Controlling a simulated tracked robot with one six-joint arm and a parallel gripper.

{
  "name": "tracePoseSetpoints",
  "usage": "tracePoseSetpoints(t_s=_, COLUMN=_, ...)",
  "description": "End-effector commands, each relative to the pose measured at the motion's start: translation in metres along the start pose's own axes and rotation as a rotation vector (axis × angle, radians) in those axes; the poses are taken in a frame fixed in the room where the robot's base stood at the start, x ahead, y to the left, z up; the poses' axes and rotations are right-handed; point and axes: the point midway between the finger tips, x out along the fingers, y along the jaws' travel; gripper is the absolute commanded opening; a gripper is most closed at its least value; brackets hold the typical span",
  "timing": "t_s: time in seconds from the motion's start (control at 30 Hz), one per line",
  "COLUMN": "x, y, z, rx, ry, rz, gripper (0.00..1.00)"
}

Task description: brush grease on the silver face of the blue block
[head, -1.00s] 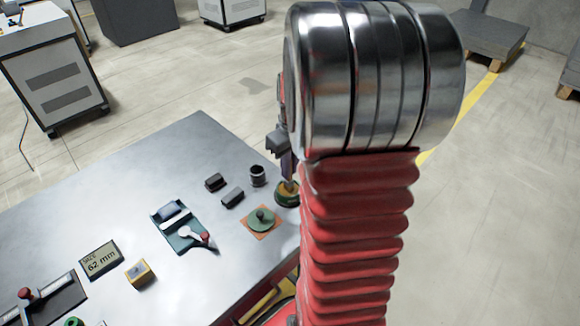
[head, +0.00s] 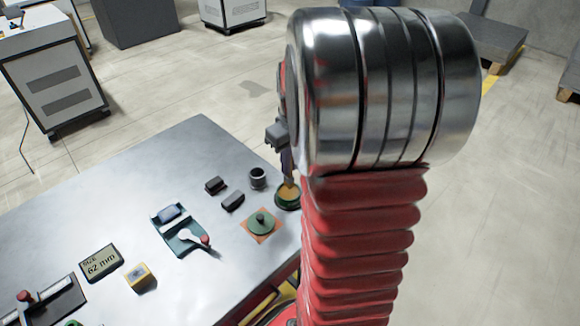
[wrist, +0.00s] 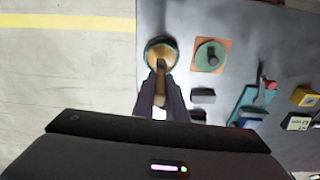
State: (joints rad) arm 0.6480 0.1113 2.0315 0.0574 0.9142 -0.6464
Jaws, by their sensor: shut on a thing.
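My gripper (head: 286,160) is shut on a brush (wrist: 160,72), over the right side of the table. The brush points down into a round green pot (head: 288,203) with amber grease inside. The pot also shows in the wrist view (wrist: 151,44). The brush tip is over or in the grease; I cannot tell whether it touches. The wrist view shows the fingers (wrist: 160,90) around the brush handle.
A green knobbed lid (head: 261,221) lies on an orange square beside the pot. Two dark blocks (head: 233,201) and a dark cup (head: 258,179) stand nearby. A display reading 62 mm (head: 101,263) and a yellow box (head: 138,276) are at left. The table's back is clear.

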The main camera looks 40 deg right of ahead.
Motion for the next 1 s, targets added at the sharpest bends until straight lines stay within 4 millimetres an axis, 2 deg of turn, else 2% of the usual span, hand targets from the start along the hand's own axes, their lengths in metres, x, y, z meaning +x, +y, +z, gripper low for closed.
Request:
tracePoseSetpoints(t_s=0.63, x=-0.037, y=0.001, z=-0.004, rx=0.000, ry=0.002, rz=0.002, gripper=0.00)
tracePoseSetpoints(t_s=1.0, x=-0.041, y=0.001, z=-0.004, rx=0.000, ry=0.000, rz=0.000, gripper=0.00)
